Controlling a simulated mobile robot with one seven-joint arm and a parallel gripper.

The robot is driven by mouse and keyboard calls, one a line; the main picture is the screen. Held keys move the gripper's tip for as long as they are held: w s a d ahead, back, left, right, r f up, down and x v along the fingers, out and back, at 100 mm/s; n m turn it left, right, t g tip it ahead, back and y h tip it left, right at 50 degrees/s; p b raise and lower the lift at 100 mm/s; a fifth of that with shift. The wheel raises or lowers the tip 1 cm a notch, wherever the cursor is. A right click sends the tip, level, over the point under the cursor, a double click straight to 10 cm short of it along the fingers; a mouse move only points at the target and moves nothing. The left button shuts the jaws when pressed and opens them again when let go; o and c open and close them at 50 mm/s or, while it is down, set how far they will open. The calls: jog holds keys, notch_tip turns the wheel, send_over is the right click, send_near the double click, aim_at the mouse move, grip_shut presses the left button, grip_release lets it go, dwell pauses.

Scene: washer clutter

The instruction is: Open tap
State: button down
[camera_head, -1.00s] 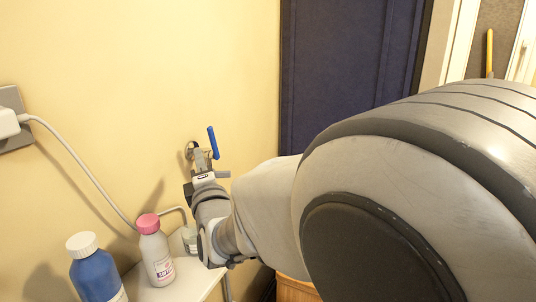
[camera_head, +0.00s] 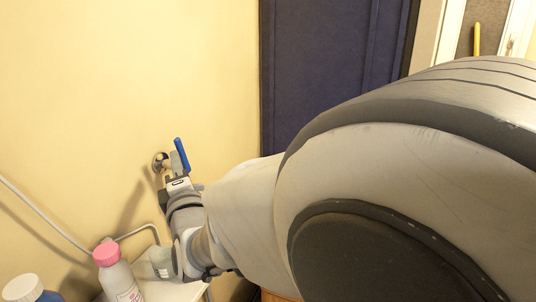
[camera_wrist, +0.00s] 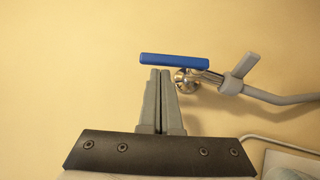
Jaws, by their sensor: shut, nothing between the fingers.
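The tap (camera_wrist: 185,80) is a metal fitting on the yellow wall with a blue lever handle (camera_wrist: 174,61). In the wrist view the lever lies nearly level across the picture, just above my fingertips. In the head view the blue handle (camera_head: 181,155) stands up with a slight tilt, beside my gripper (camera_head: 176,176). My gripper (camera_wrist: 160,72) is shut and empty, its tips close to the lever; whether they touch it cannot be told. A grey hose (camera_wrist: 275,98) leads right from the tap. In the head view my arm and gripper partly hide the tap's body (camera_head: 158,163).
Below left of my gripper, a bottle with a pink cap (camera_head: 120,279) and a blue bottle with a white cap (camera_head: 22,288) stand on a white surface (camera_head: 187,292). A pale cable (camera_head: 40,217) hangs on the wall. A dark blue panel (camera_head: 325,65) is to the right.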

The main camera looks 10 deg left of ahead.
jog(key=shift+w, duration=0.1)
jog(key=shift+r, duration=0.15)
dwell(0.3)
jog(key=p, duration=0.1)
jog(key=r+m+g+p, duration=0.1)
jog(key=p, duration=0.1)
jog(key=shift+w+d+r+h, duration=0.1)
jog(key=shift+w+d+h, duration=0.1)
jog(key=shift+w+h, duration=0.2)
jog(key=shift+w+m+g+h+p, duration=0.35)
jog(key=shift+m+p, duration=0.25)
jog(key=shift+p, duration=0.35)
jog(key=shift+s, duration=0.1)
